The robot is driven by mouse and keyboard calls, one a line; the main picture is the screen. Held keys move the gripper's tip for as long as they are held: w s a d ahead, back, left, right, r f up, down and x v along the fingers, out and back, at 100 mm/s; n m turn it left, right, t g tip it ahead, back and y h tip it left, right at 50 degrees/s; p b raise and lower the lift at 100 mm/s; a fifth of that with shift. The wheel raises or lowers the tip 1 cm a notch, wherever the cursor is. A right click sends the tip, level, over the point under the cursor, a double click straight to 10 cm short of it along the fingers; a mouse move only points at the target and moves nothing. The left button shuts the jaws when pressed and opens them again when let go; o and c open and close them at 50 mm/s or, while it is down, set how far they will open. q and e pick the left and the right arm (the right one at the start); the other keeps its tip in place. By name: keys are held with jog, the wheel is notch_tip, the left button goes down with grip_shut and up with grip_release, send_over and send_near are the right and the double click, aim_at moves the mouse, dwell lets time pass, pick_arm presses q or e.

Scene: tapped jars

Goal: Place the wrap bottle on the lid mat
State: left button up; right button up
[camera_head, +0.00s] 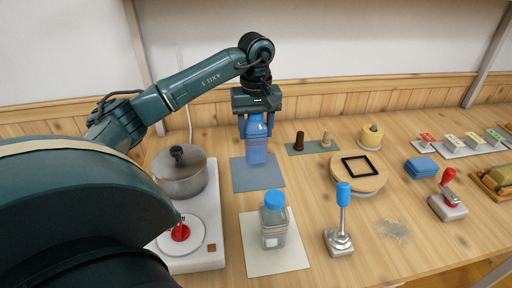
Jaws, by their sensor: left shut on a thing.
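A clear bottle (273,230) with a blue lid and a pale label stands on a cream mat (259,265) nearer the front. No mat carries a readable name, so I cannot tell which is the lid mat. My right gripper is out of view.
A grey pot (180,176) sits on a white hob (210,222) at left. A blue-topped lever (341,225) and a round wooden board (372,180) stand at right. A dark green mat (313,147) with two small pegs lies behind.

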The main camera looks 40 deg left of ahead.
aim_at(256, 145)
pick_arm(q)
jog(key=shift+w+f, duration=0.1)
jog(key=shift+f, duration=2.45)
jog(key=shift+f, duration=0.1)
jog(key=o, duration=1.2)
notch_tip(256, 145, up, 12)
jog(key=shift+r, duration=0.1)
